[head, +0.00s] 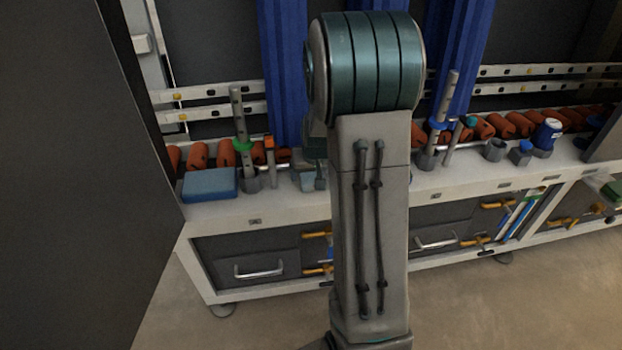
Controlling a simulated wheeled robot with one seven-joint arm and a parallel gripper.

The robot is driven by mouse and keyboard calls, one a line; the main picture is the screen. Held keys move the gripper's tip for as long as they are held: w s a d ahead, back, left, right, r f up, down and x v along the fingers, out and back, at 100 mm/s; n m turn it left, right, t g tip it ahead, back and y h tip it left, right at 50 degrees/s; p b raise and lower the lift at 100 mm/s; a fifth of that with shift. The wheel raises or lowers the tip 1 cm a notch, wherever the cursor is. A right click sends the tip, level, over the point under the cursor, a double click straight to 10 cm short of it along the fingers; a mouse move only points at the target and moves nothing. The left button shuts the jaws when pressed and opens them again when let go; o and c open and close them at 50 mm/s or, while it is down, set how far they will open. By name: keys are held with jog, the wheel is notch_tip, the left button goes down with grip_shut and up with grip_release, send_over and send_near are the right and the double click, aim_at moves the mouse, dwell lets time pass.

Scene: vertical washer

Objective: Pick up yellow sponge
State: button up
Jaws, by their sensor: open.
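I cannot make out a yellow sponge in the head view. My own arm stands upright in the middle and hides part of the workbench (290,212). What looks like my gripper (308,180) shows only in part, just left of the arm, over the bench top. It is open, and I see nothing held in it. The fingertips are small and partly hidden by the arm. A blue box-like block (209,184) lies on the bench to the left of it.
Upright posts with a green ring (242,145) and a blue ring (437,124) stand on the bench. Orange rollers (500,125) line the back. A blue-and-white container (547,133) stands right. A dark panel (80,180) blocks the left. Floor (500,310) in front is clear.

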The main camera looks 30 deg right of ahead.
aim_at(311, 176)
jog(key=shift+x, duration=1.2)
jog(key=c, duration=1.1)
jog(key=shift+r, duration=0.1)
jog(key=shift+c, duration=0.2)
